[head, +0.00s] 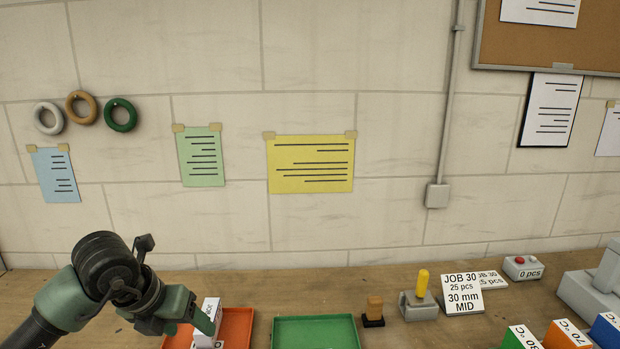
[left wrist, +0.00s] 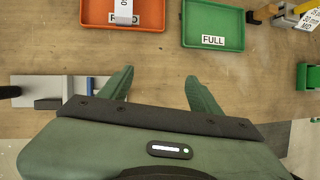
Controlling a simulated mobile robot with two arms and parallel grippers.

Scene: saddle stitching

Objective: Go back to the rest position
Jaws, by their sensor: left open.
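My left gripper (head: 198,318) comes in from the left in the head view, beside a white block over the orange tray. In the left wrist view its two green fingers (left wrist: 160,88) are spread apart with nothing between them, above bare table. My right gripper is in neither view.
An orange tray (head: 237,325) holds a white block (head: 208,315). A green tray (head: 316,333), labelled FULL in the left wrist view, is beside it. A job sign (head: 462,294), a yellow-handled tool (head: 422,283) and a red-button box (head: 522,268) stand right. A wall closes the back.

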